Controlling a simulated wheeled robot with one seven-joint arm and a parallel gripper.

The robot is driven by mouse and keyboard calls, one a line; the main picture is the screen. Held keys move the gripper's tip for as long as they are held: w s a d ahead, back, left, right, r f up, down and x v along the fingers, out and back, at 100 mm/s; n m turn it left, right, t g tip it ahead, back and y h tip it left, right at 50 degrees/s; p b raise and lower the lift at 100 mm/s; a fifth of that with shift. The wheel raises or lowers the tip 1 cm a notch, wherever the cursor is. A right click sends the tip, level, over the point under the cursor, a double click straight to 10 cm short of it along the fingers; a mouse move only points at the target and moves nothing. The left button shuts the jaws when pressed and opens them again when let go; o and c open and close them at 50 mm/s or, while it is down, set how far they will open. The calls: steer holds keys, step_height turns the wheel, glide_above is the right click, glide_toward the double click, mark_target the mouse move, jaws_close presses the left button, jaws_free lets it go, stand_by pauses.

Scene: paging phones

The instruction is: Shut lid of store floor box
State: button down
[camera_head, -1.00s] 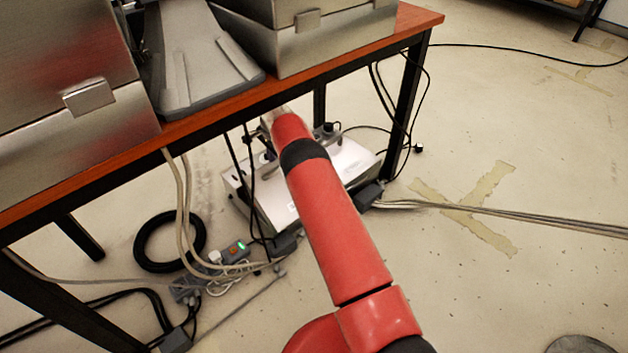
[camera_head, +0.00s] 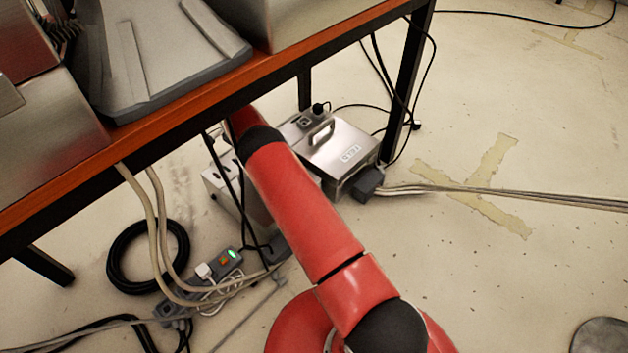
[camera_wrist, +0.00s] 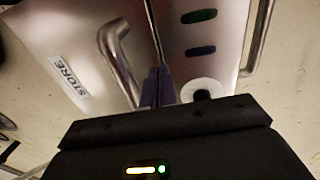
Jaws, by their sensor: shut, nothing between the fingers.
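The store floor box (camera_head: 335,155) is a silver metal box on the floor under the table. A handle and a small white label show on its top in the head view. In the wrist view the label reads STORE on its metal panel (camera_wrist: 75,50), beside a bent metal handle (camera_wrist: 120,60). My gripper (camera_wrist: 158,80) is shut and empty, its dark fingertips just right of that handle, close over a seam between two metal panels. Whether the fingers touch metal is unclear. In the head view my red arm hides the gripper and part of the box. I cannot tell how far the lid stands open.
A second metal section (camera_head: 225,185) with dark slots shows left of my arm. The wooden table edge (camera_head: 180,110) passes above my arm. Cables, a coiled black hose (camera_head: 148,255) and a power strip (camera_head: 215,265) lie left. Floor at right is mostly clear, crossed by cables.

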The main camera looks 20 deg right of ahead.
steer(key=shift+w, duration=0.1)
stand_by(0.4)
step_height(320, 180, up, 8)
steer(key=p, duration=0.1)
steer(key=shift+w+a+f, duration=0.2)
steer(key=shift+w+a, duration=0.05)
steer(key=shift+w, duration=0.05)
